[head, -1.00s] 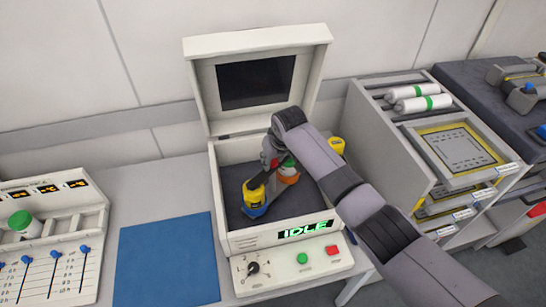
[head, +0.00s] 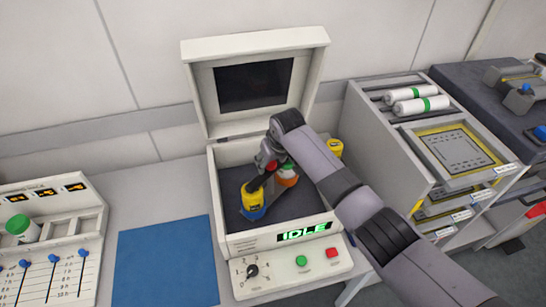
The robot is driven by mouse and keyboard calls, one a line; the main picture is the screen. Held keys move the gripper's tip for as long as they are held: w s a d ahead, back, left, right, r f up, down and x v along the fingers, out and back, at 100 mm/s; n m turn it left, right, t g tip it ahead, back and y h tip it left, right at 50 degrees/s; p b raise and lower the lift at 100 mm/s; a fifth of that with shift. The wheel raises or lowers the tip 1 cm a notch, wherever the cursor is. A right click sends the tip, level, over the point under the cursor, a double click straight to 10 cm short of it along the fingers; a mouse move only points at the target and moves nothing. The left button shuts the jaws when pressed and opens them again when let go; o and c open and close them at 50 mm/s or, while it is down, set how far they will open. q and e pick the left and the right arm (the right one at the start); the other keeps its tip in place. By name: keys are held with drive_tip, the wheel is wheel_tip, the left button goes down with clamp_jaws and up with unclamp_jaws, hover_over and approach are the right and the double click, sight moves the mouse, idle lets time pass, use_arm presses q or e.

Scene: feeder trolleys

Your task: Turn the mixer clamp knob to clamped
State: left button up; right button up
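The mixer is a white box (head: 215,200) with its lid (head: 190,75) raised and a dark inner floor. Inside, a yellow jar (head: 252,196) on a blue base stands at the front left. The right gripper is low inside the box, between the jars, with a dark finger close to the yellow jar. Its grip is hidden. My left gripper is out of view.
The front panel has a black dial (head: 252,271), a green button (head: 301,260), a red button (head: 332,252) and a display reading IDLE (head: 304,231). A blue mat (head: 165,262) lies left. A rack (head: 385,150) stands right. A yellow-topped item (head: 336,147) sits behind my arm.

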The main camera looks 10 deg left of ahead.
drive_tip(key=v, duration=1.2)
